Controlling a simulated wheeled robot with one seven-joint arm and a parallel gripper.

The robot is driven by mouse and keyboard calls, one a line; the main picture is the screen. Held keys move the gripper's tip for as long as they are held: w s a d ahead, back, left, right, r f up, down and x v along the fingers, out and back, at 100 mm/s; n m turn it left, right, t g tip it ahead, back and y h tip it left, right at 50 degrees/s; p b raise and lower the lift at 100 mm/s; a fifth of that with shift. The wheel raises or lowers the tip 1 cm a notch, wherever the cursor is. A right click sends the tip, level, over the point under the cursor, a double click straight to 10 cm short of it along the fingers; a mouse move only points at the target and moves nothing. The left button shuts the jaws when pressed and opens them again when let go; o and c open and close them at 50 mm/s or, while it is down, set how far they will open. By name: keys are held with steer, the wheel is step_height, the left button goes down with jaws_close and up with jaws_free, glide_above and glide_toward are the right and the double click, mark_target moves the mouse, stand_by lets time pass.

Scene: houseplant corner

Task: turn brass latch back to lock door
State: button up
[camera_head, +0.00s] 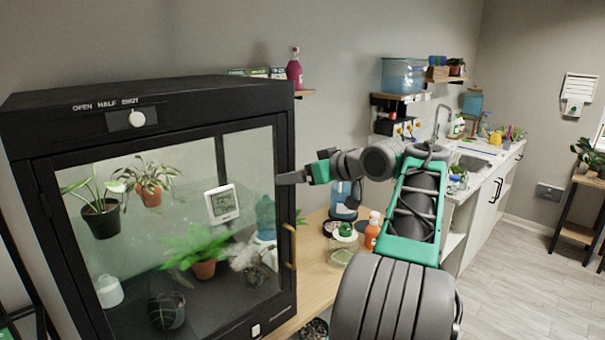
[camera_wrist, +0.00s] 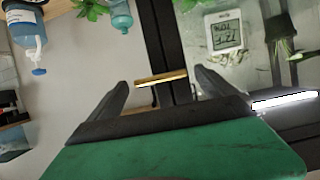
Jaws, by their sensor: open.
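A brass bar, the latch (camera_wrist: 161,79), lies crosswise over the black door frame in the wrist view. It sits just beyond and between my two fingers, and I see no finger touching it. My gripper (camera_wrist: 165,92) is open and empty around this spot. In the head view my gripper (camera_head: 288,179) is at the right edge of the black cabinet (camera_head: 150,92), and the latch is not clear there. A brass handle (camera_head: 291,262) shows lower on the same edge. The glass door (camera_head: 130,245) looks closed.
Potted plants and a small display (camera_head: 222,203) are behind the glass. A wooden counter (camera_head: 318,262) with bottles, including an orange one (camera_head: 372,230), lies right of the cabinet, below my arm. A wall shelf holds a pink bottle (camera_head: 294,70).

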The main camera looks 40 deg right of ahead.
steer(key=v, duration=0.7)
steer(key=shift+s+r, duration=0.25)
steer(key=shift+s, duration=0.1)
steer(key=shift+f, duration=0.1)
